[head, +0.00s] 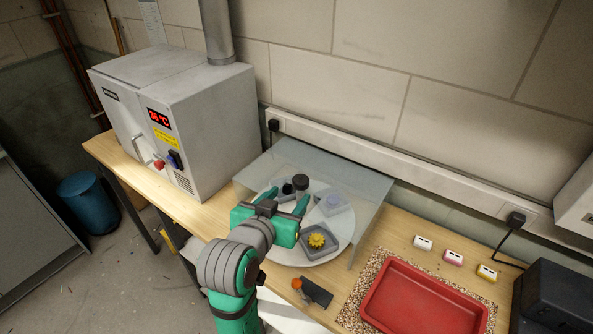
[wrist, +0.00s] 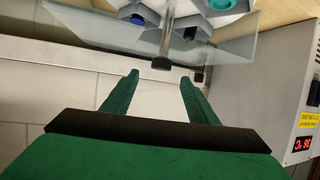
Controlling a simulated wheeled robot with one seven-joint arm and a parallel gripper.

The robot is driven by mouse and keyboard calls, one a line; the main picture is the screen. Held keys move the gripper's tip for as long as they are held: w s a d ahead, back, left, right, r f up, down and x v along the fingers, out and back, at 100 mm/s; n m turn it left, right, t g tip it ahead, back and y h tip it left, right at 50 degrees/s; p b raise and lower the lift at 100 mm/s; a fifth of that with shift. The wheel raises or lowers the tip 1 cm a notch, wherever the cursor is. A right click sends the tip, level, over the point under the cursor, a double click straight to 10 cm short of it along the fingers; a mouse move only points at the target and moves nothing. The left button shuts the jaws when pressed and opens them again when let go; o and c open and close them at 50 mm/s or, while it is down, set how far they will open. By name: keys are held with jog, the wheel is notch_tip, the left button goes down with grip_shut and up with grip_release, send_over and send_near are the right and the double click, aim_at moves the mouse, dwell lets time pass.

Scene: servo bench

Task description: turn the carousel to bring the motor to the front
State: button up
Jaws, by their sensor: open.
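The carousel (head: 265,250) is a pale round turntable on the bench under a clear grey cover (head: 345,178). A yellow gear (head: 317,240) sits in a grey bin at its front right. A bin with a pale blue-violet item (head: 333,203) is at its right. A small dark item (head: 287,189) is at the back; I cannot tell whether it is the motor. A post with a black knob (head: 301,181) stands up, also seen in the wrist view (wrist: 163,62). My gripper (head: 288,197) is open and empty, its fingers pointing towards the post.
A grey oven (head: 190,120) stands at left. A red tray (head: 425,300) on a speckled mat is front right. Three small labelled blocks (head: 453,257) lie behind it. A dark tool (head: 316,292) lies before the carousel. The wall is close behind the cover.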

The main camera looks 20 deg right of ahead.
aim_at(300, 180)
jog(key=x, duration=1.1)
jog(key=shift+w+r, duration=0.2)
jog(key=shift+r, duration=0.25)
grip_shut()
